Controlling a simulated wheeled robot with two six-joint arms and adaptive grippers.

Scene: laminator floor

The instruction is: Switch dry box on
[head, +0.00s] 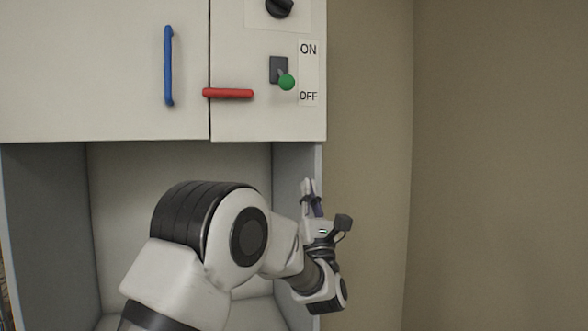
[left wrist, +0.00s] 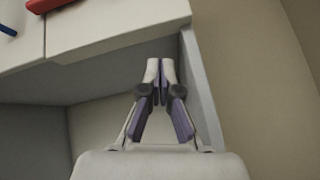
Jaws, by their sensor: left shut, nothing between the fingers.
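The dry box (head: 105,70) is a white cabinet at the upper left of the head view. On its right panel a toggle switch with a green ball tip (head: 287,82) sticks out of a dark plate (head: 278,69). The ball points low, toward the OFF mark (head: 308,96) and away from the ON mark (head: 308,49). My left gripper (head: 308,184) is below the panel's lower right corner, apart from the switch. Its fingers (left wrist: 160,66) are together and empty in the left wrist view. My right gripper does not show.
A red handle (head: 228,93) sits left of the switch and a blue handle (head: 168,65) is on the door. A black knob (head: 279,8) is above the switch. An open recess lies under the cabinet, with a grey side wall (head: 296,165). The beige wall at right is bare.

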